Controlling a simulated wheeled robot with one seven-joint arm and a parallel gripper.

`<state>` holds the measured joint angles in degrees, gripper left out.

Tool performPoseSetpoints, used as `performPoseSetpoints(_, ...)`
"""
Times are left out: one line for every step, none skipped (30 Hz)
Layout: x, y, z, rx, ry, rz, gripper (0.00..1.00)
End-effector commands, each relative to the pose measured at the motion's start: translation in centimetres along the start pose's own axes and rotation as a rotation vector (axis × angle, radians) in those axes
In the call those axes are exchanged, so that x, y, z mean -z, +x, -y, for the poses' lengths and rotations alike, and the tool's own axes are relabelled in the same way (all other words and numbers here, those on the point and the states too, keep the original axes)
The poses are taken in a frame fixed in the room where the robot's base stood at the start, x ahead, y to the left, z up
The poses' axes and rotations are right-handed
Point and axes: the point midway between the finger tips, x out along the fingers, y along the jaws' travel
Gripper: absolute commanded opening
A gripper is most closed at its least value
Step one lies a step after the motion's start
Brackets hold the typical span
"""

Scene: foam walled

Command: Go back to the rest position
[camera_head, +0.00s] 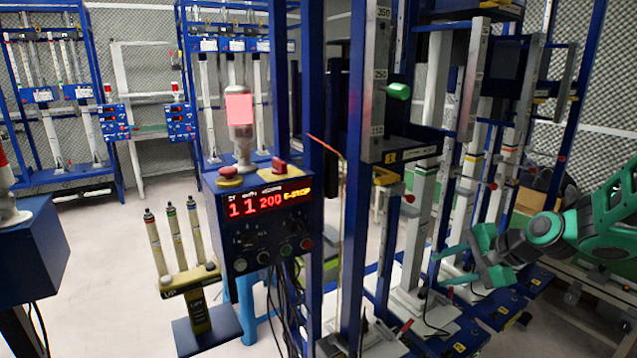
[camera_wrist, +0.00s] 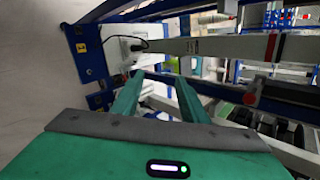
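My gripper (camera_head: 462,262) is at the right of the head view, at the end of my green and black arm reaching in from the right edge. Its two green fingers are spread apart with nothing between them. In the wrist view the fingers (camera_wrist: 160,95) also show apart and empty, pointing toward white and blue rig parts. The gripper is in front of the blue-framed rig with white vertical columns (camera_head: 422,215); I cannot tell whether it touches anything there.
A blue control box (camera_head: 262,225) with red digits and a light tower (camera_head: 240,115) stands at the centre. A stand with several upright rods (camera_head: 200,300) is beside it. More blue racks (camera_head: 50,110) stand behind. Pale floor (camera_head: 100,270) is clear at the left.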

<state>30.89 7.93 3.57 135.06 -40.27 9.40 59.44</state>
Motion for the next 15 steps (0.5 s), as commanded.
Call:
performPoseSetpoints(-0.2, -1.3, -1.4, -0.061, -0.081, -0.033, 0.4)
performPoseSetpoints(-0.1, -2.1, -2.4, -0.103, -0.126, -0.051, 0.4)
performPoseSetpoints(-0.1, -3.3, -3.7, -0.158, -0.185, -0.072, 0.4)
performPoseSetpoints(0.0, -4.2, -4.8, -0.2, -0.225, -0.086, 0.4)
performPoseSetpoints(0.0, -5.2, -5.8, -0.241, -0.265, -0.097, 0.4)
performPoseSetpoints(0.0, -6.6, -7.1, -0.294, -0.313, -0.11, 0.4)
performPoseSetpoints(0.0, -7.6, -8.1, -0.335, -0.348, -0.117, 0.4)
performPoseSetpoints(-0.1, -8.7, -9.1, -0.375, -0.378, -0.122, 0.4)
performPoseSetpoints(-0.2, -10.2, -10.4, -0.425, -0.418, -0.126, 0.4)
performPoseSetpoints(-0.3, -11.4, -11.4, -0.462, -0.444, -0.127, 0.4)
performPoseSetpoints(-0.5, -12.6, -12.5, -0.499, -0.469, -0.125, 0.4)
performPoseSetpoints(-0.8, -14.1, -13.8, -0.545, -0.5, -0.12, 0.4)
performPoseSetpoints(-1.1, -15.3, -14.8, -0.578, -0.518, -0.114, 0.4)
performPoseSetpoints(-1.4, -16.5, -15.8, -0.609, -0.536, -0.105, 0.4)
performPoseSetpoints(-1.8, -17.9, -17.0, -0.647, -0.557, -0.091, 0.4)
